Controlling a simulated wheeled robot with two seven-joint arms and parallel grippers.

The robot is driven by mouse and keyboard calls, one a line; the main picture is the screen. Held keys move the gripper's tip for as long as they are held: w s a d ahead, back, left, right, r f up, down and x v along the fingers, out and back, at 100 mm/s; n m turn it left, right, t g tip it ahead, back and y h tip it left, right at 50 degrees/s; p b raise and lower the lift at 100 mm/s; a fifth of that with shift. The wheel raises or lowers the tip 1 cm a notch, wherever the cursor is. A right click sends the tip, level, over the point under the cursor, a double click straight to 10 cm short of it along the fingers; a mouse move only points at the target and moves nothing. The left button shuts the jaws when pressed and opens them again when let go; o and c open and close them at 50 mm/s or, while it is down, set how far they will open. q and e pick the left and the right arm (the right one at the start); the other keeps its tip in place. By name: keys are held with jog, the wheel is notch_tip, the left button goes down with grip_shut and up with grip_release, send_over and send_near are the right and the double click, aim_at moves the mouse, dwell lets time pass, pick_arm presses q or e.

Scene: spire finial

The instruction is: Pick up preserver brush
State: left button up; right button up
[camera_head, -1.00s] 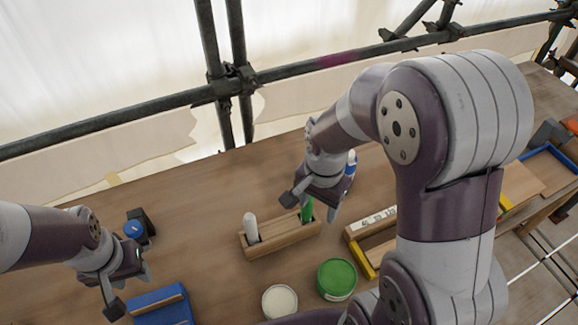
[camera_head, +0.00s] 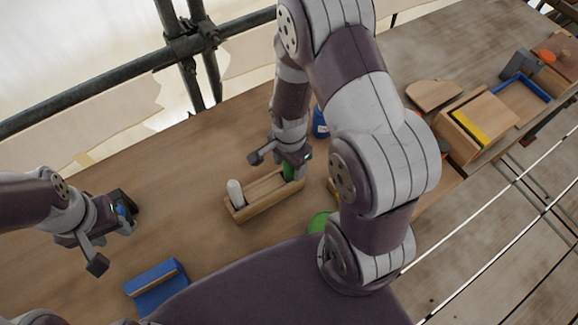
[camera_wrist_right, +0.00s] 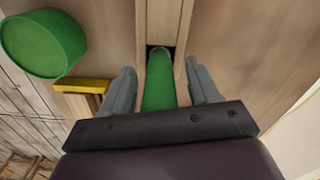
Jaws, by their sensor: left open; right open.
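The green-handled brush (camera_head: 288,171) stands in the right end of a wooden holder (camera_head: 262,200); I take it to be the preserver brush. In the right wrist view its green handle (camera_wrist_right: 159,82) lies between the two fingers of my right gripper (camera_wrist_right: 160,88), with a gap on each side. In the head view my right gripper (camera_head: 281,160) is at the handle, open, and hides part of it. A white-handled tool (camera_head: 236,193) stands in the holder's left end. My left gripper (camera_head: 114,240) is open and empty, well to the left.
A blue block-shaped object (camera_head: 157,287) lies near the front left. A green tin (camera_head: 319,222) stands close to the holder, partly hidden by my arm; its top shows in the wrist view (camera_wrist_right: 42,42). Scaffold pipes (camera_head: 187,43) run behind the table.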

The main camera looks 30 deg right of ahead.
grip_shut()
notch_tip(320, 180, up, 10)
dwell(0.5)
